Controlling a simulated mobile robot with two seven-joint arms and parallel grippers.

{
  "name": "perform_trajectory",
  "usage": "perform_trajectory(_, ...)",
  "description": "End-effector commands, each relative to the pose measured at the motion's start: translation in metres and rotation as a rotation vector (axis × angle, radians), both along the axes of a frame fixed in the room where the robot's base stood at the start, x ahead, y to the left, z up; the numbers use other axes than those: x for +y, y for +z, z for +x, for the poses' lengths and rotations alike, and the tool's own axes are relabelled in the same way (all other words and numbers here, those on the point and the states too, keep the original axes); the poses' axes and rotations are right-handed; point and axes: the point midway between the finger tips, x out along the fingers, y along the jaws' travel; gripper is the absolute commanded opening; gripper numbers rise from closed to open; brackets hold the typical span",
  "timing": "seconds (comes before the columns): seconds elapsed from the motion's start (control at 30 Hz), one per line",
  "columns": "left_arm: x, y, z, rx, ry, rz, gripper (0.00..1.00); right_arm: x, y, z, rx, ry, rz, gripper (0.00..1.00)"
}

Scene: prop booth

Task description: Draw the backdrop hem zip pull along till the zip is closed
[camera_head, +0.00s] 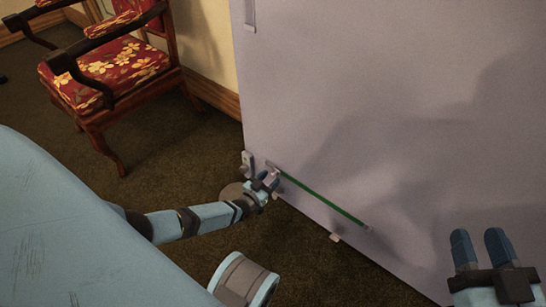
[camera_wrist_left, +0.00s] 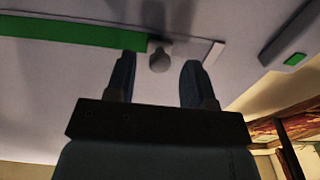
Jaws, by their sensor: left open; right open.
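The backdrop is a pale lilac upright panel (camera_head: 350,90). The zip runs along its lower part as a green strip (camera_head: 320,197), sloping down to the right. In the left wrist view the green strip (camera_wrist_left: 75,32) ends beside a small grey knob, the zip pull (camera_wrist_left: 160,58); a pale bare stretch lies to its right, up to a light end piece (camera_wrist_left: 214,54). My left gripper (camera_head: 270,179) is at the strip's left end, open, with its fingers (camera_wrist_left: 158,80) on either side of the pull; contact is unclear. My right gripper (camera_head: 478,243) is open and empty at lower right.
A grey fitting (camera_head: 248,164) sits at the panel's left edge, close to my left gripper. A small pale tab (camera_head: 335,237) is below the strip. A red floral armchair (camera_head: 112,75) stands at upper left. Brown carpet (camera_head: 160,160) between chair and panel is clear.

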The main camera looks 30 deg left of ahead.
Motion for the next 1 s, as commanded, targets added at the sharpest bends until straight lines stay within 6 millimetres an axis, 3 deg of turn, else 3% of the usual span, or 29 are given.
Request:
perform_trajectory(0.2,-0.002,-0.001,0.020,0.001,-0.001,0.001,0.49,-0.003,0.007,0.004,-0.073,-0.003,-0.028,0.43)
perform_trajectory(0.5,-0.002,0.000,0.022,0.001,-0.001,0.001,0.49,-0.004,0.010,0.003,-0.083,0.000,-0.037,0.43)
perform_trajectory(0.53,-0.002,0.000,0.022,0.001,-0.001,0.001,0.46,-0.004,0.010,0.003,-0.082,0.000,-0.037,0.43)
perform_trajectory(0.73,-0.002,0.000,0.022,0.001,-0.001,0.000,0.00,-0.004,0.007,0.003,-0.074,-0.002,-0.034,0.43)
perform_trajectory(1.0,-0.004,0.000,0.020,0.001,-0.001,0.000,0.00,-0.003,0.005,0.005,-0.063,-0.004,-0.030,0.43)
